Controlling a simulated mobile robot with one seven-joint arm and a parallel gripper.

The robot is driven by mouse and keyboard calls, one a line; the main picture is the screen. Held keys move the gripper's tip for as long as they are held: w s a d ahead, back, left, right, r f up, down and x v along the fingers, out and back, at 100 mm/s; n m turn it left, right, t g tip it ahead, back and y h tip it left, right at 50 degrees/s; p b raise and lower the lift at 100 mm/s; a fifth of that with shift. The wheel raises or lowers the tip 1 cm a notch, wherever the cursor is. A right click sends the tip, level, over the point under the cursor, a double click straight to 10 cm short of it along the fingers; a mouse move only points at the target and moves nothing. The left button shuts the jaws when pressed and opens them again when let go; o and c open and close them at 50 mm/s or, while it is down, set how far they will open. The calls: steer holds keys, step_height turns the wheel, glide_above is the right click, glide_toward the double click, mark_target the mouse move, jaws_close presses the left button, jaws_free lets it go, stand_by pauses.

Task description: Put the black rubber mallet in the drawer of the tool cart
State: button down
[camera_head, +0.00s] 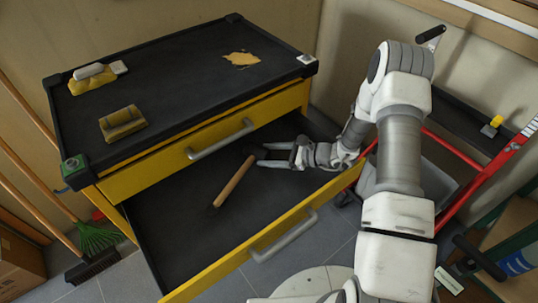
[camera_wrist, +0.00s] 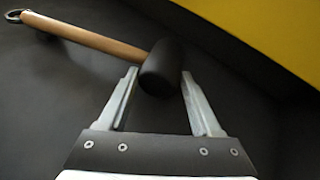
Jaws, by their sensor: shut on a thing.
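The black rubber mallet has a wooden handle (camera_head: 234,182) and a dark head, which shows clearly in the wrist view (camera_wrist: 164,66). In the head view it is inside the outline of the open lower drawer (camera_head: 290,228) of the yellow and black tool cart (camera_head: 150,177). Its handle points towards the front left. My gripper (camera_head: 264,156) reaches in from the right and is shut on the mallet head. In the wrist view the head sits between the fingertips (camera_wrist: 159,74). I cannot tell whether the mallet touches the drawer floor.
The drawer floor around the mallet looks bare. The cart top holds a yellow pouch (camera_head: 122,123), a brush-like item (camera_head: 95,76) and a yellow cloth (camera_head: 241,59). A red-railed frame (camera_head: 484,158) stands at right.

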steer(key=shift+f, duration=0.15)
steer(key=shift+c, duration=0.3)
jaws_free()
